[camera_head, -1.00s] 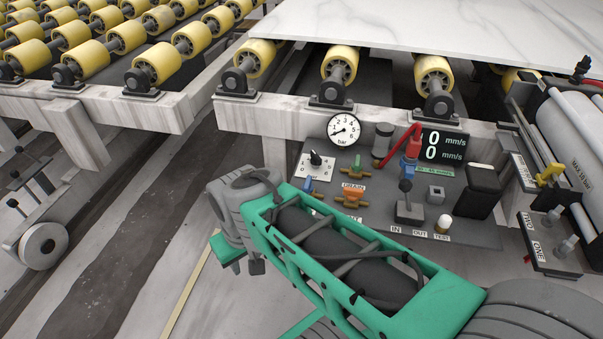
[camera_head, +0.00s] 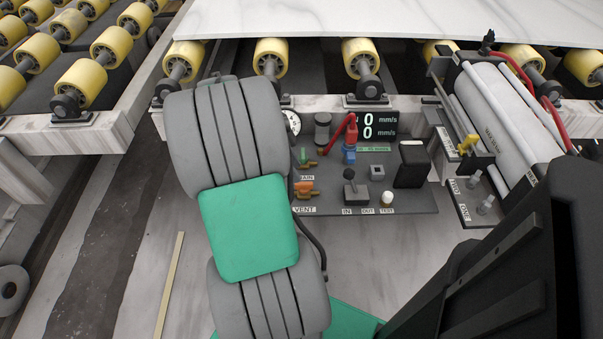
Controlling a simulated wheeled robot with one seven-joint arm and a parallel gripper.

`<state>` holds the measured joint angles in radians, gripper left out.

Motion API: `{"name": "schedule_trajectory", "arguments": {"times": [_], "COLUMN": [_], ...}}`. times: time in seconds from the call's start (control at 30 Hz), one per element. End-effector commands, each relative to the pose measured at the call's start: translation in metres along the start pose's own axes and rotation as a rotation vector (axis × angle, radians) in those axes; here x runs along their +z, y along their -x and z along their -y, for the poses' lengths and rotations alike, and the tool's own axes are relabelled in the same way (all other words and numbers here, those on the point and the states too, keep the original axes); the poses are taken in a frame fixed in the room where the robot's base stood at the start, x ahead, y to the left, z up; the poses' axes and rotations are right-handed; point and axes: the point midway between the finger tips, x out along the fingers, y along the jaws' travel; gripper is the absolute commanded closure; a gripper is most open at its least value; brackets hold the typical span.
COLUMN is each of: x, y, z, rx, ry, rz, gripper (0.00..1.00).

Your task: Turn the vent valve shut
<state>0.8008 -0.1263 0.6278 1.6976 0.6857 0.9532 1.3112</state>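The vent valve (camera_head: 305,189) is a small orange-handled valve on the grey control panel (camera_head: 415,207), just above the VENT label (camera_head: 304,210). In the head view it shows just right of my grey and green arm links, which cover the panel's left part. Its handle looks roughly crosswise, but it is too small to tell its exact angle. My gripper's fingers are not visible. No contact between my arm and the valve can be made out.
A green-handled valve (camera_head: 304,157) sits just behind the vent valve. A black lever (camera_head: 350,190), a white TEST button (camera_head: 387,198) and a black box (camera_head: 411,165) stand to the right. Yellow rollers (camera_head: 271,57) and a white slab (camera_head: 400,18) lie behind.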

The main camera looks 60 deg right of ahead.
Motion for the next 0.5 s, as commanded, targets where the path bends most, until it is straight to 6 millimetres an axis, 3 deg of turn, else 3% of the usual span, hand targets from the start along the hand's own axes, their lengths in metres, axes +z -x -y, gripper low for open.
{"name": "schedule_trajectory", "arguments": {"times": [0.1,0.23,0.5], "x": [0.001,0.001,0.001], "y": [-0.029,-0.051,-0.062], "z": [-0.001,0.0,0.0], "rx": [0.003,0.0,-0.003], "ry": [-0.001,0.001,0.003], "rz": [0.0,0.001,0.003], "gripper": [0.65,0.65,0.65]}}
